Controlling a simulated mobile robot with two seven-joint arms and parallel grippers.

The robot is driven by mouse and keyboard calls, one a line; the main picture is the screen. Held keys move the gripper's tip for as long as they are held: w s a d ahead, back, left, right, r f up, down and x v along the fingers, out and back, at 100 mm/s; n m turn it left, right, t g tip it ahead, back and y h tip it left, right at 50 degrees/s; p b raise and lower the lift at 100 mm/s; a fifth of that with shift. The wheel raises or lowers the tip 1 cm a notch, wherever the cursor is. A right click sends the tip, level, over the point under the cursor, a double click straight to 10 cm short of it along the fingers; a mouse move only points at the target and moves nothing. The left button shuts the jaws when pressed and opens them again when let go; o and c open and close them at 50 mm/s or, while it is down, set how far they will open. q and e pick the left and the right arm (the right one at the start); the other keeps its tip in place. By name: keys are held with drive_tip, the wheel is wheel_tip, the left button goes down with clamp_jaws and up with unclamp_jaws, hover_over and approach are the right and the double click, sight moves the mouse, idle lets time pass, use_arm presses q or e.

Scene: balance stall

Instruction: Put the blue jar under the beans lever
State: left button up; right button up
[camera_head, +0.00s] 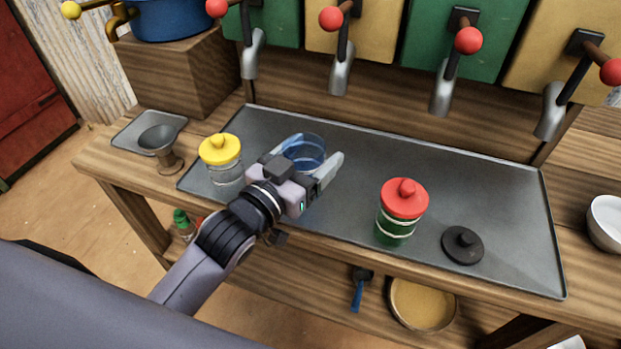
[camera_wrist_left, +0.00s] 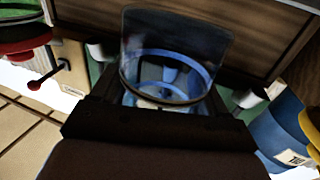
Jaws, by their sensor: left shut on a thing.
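The blue jar (camera_head: 306,152) is an open, clear jar with a blue tint, in the left half of the metal tray in the head view. My left gripper (camera_head: 312,160) is shut on it, one finger on each side. In the left wrist view the jar (camera_wrist_left: 172,55) stands between the fingers, with blue bands showing through its wall. Several levers with red knobs, such as one knob (camera_head: 331,18) and another (camera_head: 468,40), hang by metal spouts (camera_head: 341,76) behind the tray. I cannot read which lever is for beans. My right gripper is not in view.
A yellow-lidded jar (camera_head: 222,160) stands left of my gripper. A red-lidded green jar (camera_head: 400,212) and a loose black lid (camera_head: 462,245) are to the right on the tray (camera_head: 500,190). A funnel (camera_head: 160,145) and a white bowl (camera_head: 606,220) flank the tray.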

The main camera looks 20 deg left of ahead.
use_arm(q)
drive_tip(key=shift+f, duration=2.3)
drive_tip(key=shift+f, duration=0.1)
drive_tip(key=shift+f, duration=0.15)
drive_tip(key=o, duration=1.2)
drive_tip(key=shift+c, duration=0.2)
